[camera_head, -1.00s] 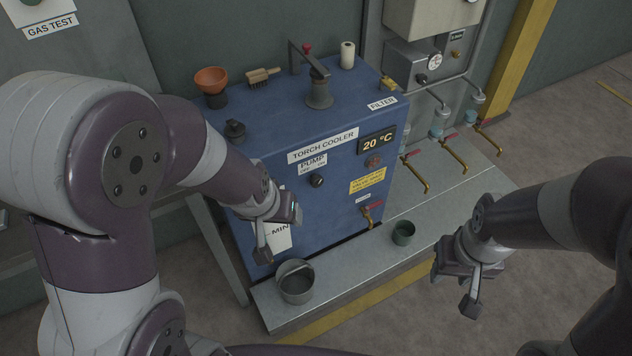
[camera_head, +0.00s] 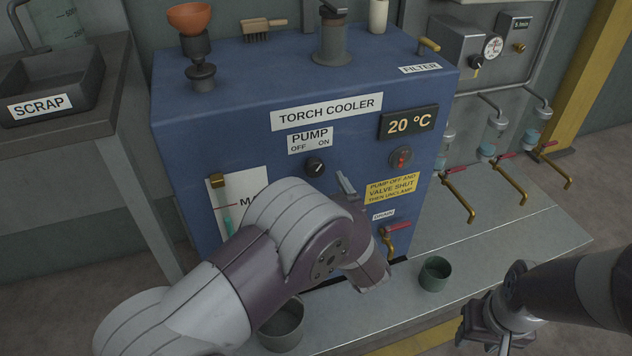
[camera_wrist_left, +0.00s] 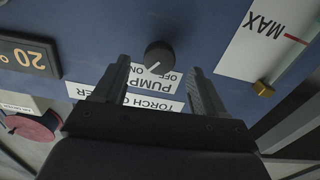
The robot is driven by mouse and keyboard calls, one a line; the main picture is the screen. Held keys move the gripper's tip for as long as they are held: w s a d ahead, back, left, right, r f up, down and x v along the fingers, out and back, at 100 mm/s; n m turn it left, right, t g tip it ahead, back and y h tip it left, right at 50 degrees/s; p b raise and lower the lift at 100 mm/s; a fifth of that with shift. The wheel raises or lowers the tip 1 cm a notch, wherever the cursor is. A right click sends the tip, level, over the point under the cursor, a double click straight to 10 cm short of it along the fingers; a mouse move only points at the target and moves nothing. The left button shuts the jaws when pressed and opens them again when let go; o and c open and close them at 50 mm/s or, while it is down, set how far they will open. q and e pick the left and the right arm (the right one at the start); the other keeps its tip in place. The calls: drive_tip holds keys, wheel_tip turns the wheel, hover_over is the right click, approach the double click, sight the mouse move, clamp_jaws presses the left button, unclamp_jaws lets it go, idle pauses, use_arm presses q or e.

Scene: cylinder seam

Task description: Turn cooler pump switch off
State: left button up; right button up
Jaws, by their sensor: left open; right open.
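The pump switch is a round black knob (camera_head: 315,167) on the blue torch cooler's front, below the PUMP OFF/ON label (camera_head: 310,138). In the left wrist view the knob (camera_wrist_left: 160,57) shows upside down, its white mark seeming to lean toward the ON side. My left gripper (camera_head: 345,184) is just right of the knob in the head view, partly hidden by my own wrist. In the wrist view its open fingers (camera_wrist_left: 158,85) stand either side below the knob, apart from it. My right gripper (camera_head: 490,322) is open and empty at lower right.
The torch cooler (camera_head: 240,110) shows a 20 °C display (camera_head: 408,122), a yellow notice (camera_head: 391,188) and a red-handled drain valve (camera_head: 398,227). A green cup (camera_head: 435,273) and a metal pot (camera_head: 283,325) stand on the ledge. Red-handled taps (camera_head: 458,190) are at right.

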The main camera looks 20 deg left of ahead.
sight(316, 172)
use_arm(q)
drive_tip(key=b+x, duration=0.1)
drive_tip(key=x, duration=0.3)
drive_tip(key=shift+w+a+f, duration=0.15)
drive_tip(key=shift+w+a, duration=0.05)
drive_tip(key=shift+w, duration=0.05)
drive_tip(key=shift+w+a, duration=0.2)
drive_tip(key=shift+w, duration=0.15)
drive_tip(key=c, duration=1)
use_arm(e)
wheel_tip(316, 172, down, 2)
drive_tip(key=shift+f, duration=0.15)
